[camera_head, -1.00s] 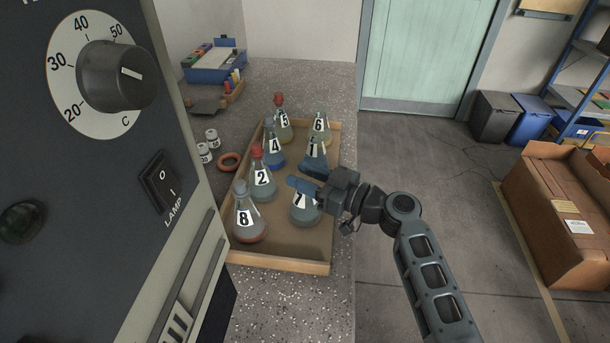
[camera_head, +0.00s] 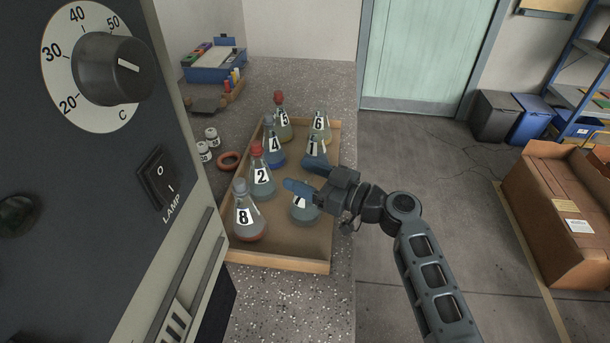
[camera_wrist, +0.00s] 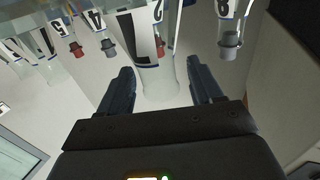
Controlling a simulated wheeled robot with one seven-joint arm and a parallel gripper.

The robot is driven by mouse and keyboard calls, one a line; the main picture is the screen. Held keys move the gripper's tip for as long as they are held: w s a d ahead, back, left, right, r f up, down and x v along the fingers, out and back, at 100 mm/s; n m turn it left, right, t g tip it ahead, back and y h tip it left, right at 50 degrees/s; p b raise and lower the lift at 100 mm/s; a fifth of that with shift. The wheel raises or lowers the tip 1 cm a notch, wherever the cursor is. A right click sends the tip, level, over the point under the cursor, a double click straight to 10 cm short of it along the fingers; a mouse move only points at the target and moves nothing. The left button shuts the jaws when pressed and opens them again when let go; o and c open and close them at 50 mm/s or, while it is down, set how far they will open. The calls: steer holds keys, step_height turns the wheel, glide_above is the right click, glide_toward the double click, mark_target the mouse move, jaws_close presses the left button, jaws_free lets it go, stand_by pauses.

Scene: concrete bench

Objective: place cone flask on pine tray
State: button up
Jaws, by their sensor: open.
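The pine tray (camera_head: 280,264) lies on the bench and bears several numbered cone flasks. The flask marked 7 (camera_head: 303,214) stands near the tray's front right, its upper part hidden by my gripper (camera_head: 303,175). My gripper is open, its fingers spread above and around the neck area of this flask. In the wrist view a clear flask (camera_wrist: 153,55) with a large black numeral shows between the open fingers (camera_wrist: 159,70); I cannot tell whether they touch it. Flask 8 (camera_head: 248,222) and red-stoppered flask 2 (camera_head: 262,183) stand to the left. Flask 1 (camera_head: 315,148) stands behind.
Flasks 4 (camera_head: 274,150), 5 (camera_head: 284,127) and 6 (camera_head: 320,126) stand at the tray's back. A large dialled panel (camera_head: 130,200) blocks the left.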

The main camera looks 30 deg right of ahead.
steer(key=shift+r, duration=0.2)
steer(key=b+v, duration=0.1)
steer(key=v, duration=1.1)
steer(key=shift+b, duration=0.35)
